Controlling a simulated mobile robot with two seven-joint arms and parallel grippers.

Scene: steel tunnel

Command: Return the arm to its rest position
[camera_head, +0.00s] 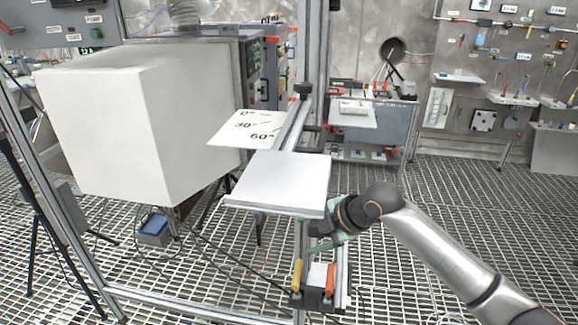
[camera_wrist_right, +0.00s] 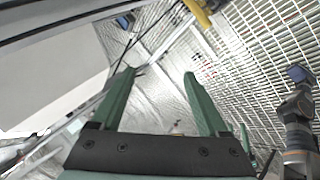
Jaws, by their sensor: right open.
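My right arm reaches in from the lower right in the head view. Its gripper (camera_head: 320,246), with green fingers, is just below the right front edge of a white flat panel (camera_head: 280,182), partly hidden by the wrist. In the right wrist view the two green fingers (camera_wrist_right: 160,73) are spread apart with nothing between them.
A large white box (camera_head: 110,130) stands at left on a metal frame. A white board with angle marks (camera_head: 240,128) lies behind the panel. A small holder with yellow and orange handles (camera_head: 312,297) is below the gripper. Open grating floor (camera_head: 470,215) extends at right.

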